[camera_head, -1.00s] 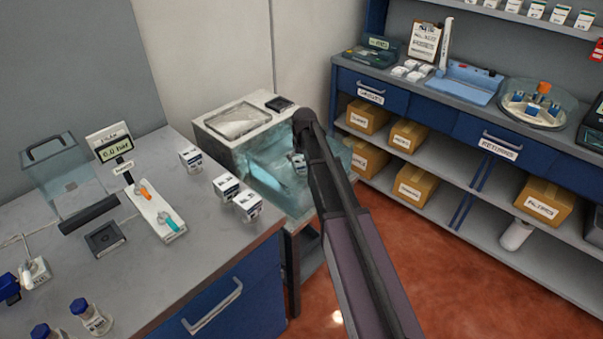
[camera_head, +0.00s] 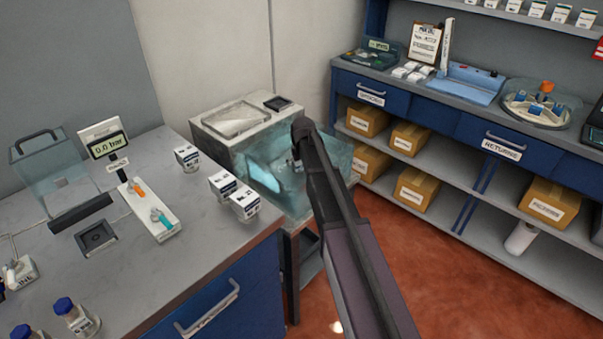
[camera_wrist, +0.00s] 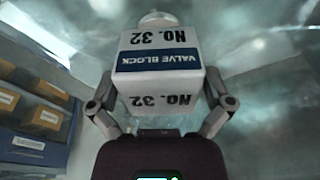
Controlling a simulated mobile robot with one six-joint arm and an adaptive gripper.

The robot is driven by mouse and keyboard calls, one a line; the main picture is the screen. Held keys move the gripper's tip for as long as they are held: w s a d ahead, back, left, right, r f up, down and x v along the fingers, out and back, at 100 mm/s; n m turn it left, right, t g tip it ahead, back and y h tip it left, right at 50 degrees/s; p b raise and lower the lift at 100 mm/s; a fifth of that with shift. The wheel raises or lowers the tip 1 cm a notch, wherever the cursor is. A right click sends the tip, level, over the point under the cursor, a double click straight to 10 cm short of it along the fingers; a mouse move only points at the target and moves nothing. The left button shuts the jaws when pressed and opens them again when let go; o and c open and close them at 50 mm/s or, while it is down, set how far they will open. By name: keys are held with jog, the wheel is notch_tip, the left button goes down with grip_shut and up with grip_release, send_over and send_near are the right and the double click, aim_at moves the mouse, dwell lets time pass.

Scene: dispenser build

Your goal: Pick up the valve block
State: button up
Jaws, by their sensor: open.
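The valve block (camera_wrist: 158,62) is a white block with a blue band reading "VALVE BLOCK" and black "No. 32" print, upside down in the wrist view. My gripper (camera_wrist: 160,103) is open, with one finger on each side of the block's near end. I cannot tell whether the fingers touch it. In the head view my arm reaches over a clear, teal-tinted bin (camera_head: 263,182), and the arm hides my gripper and most of what lies there.
Several small white labelled containers (camera_head: 222,185) stand on the grey counter left of the bin. A gauge (camera_head: 105,146) reading 0.0 bar and a white strip with orange and teal valves (camera_head: 150,210) are farther left. Blue shelving with cardboard boxes (camera_head: 410,137) stands at the right.

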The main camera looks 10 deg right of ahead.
aim_at(300, 164)
dwell(0.3)
jog(key=c, duration=1.1)
jog(key=shift+r, duration=0.15)
jog(key=shift+c, duration=0.2)
notch_tip(300, 164, up, 10)
jog(key=p, duration=1)
jog(key=shift+f, duration=0.2)
jog(key=shift+r, duration=0.1)
notch_tip(300, 164, up, 10)
jog(key=p, duration=1)
dwell(0.4)
dwell(0.3)
